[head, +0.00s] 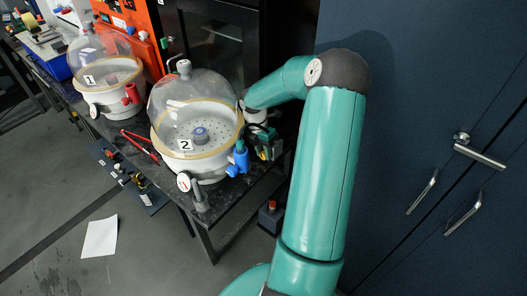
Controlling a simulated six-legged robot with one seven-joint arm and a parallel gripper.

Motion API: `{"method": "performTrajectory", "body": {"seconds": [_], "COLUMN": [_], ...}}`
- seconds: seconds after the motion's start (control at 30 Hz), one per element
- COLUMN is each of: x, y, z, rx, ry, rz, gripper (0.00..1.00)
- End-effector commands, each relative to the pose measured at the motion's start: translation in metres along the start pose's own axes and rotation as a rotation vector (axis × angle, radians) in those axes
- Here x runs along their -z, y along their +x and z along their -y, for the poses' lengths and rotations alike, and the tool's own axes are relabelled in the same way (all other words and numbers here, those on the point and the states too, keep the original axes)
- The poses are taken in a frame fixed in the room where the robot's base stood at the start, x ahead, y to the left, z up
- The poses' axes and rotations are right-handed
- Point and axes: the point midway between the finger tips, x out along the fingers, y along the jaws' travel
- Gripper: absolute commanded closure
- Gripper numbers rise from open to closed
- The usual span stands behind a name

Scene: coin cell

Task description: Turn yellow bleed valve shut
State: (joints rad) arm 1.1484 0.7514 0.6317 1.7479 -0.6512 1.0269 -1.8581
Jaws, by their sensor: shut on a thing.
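No yellow valve shows clearly; it may be hidden by my arm's end. A clear-domed vessel marked 2 (182,122) stands on the dark bench, with a blue valve (240,157) on its right side and a white round dial (184,181) at its front. My gripper (264,149) is at the vessel's right side, just right of the blue valve. It is small and dark in the picture, and its fingertips are hard to make out. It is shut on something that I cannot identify.
A similar vessel marked 1 (103,78) with a red valve (131,93) stands farther left. Red-handled tongs (140,145) lie between the vessels. An orange cabinet (134,28) stands behind. Blue cabinet doors (430,120) are at right. A white sheet (100,237) lies on the floor.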

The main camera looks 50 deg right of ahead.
Motion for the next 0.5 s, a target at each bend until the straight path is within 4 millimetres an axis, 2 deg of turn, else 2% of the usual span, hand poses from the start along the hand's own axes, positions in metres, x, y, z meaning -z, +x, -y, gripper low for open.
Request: {"method": "performTrajectory", "body": {"seconds": [0.07, 0.1, 0.2, 0.5], "x": [0.0000, 0.0000, 0.0000, -0.0002], "y": [0.0003, 0.0002, 0.0001, 0.0000], "z": [0.0002, 0.0002, 0.0002, 0.0004], "rx": [0.000, 0.000, -0.001, -0.004], "ry": [0.001, 0.001, 0.001, 0.001], "rz": [0.000, 0.000, 0.000, 0.000], "gripper": [0.95, 0.69, 0.51, 0.51]}}
